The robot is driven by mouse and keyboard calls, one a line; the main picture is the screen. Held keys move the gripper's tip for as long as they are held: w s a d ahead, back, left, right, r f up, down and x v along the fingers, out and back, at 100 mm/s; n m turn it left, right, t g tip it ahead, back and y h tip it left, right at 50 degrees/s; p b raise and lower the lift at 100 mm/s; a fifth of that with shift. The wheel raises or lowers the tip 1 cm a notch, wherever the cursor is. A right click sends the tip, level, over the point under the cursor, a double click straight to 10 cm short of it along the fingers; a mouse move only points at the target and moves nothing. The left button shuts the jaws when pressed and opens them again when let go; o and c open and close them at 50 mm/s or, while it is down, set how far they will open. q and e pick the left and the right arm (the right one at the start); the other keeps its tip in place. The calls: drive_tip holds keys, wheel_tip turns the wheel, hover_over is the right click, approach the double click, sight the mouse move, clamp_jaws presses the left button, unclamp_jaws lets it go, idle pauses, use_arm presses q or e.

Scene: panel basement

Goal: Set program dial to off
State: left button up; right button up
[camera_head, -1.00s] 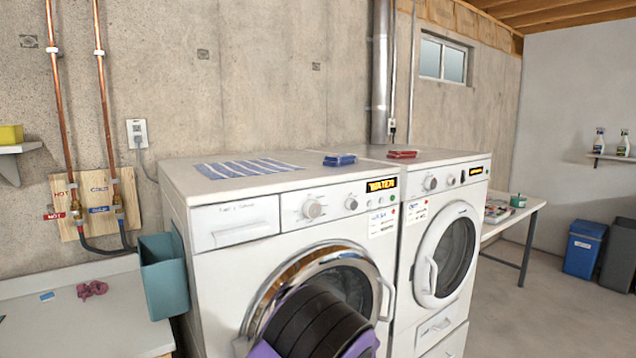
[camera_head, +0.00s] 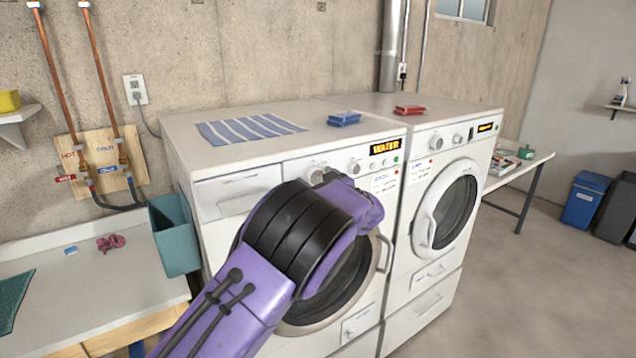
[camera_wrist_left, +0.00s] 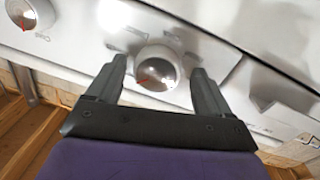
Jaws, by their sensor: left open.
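The washer (camera_head: 240,163) on the left has a large round dial (camera_head: 314,174), apparently the program dial, beside its drawer. A smaller knob (camera_head: 354,166) sits to its right. My left gripper (camera_head: 329,176) is at the panel, its hand partly covering the area around the large dial. In the left wrist view, this silver dial (camera_wrist_left: 157,67) shows between the open fingers (camera_wrist_left: 160,74), one on each side; contact is not clear. A red mark on its face points towards the left. The smaller knob (camera_wrist_left: 30,14) is at the upper left there. My right gripper is out of view.
A lit display (camera_head: 384,147) reads WATER. The dryer (camera_head: 425,150) stands close on the right.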

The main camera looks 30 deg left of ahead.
use_arm(q)
drive_tip(key=shift+r, duration=0.1)
drive_tip(key=shift+d, duration=0.15)
drive_tip(key=shift+d, duration=0.1)
drive_tip(key=c, duration=1.1)
drive_tip(key=shift+o, duration=0.3)
drive_tip(key=n+b, duration=0.4)
drive_tip(key=shift+f+b, duration=0.2)
drive_tip(key=shift+b, duration=0.15)
drive_tip(key=n+b, duration=0.2)
drive_tip(key=n, duration=0.1)
drive_tip(key=shift+y+b, duration=0.4)
drive_tip(key=shift+r+n+b, duration=0.15)
drive_tip(key=shift+n+b, duration=0.6)
drive_tip(key=shift+n, duration=0.45)
drive_tip(key=shift+r, duration=0.1)
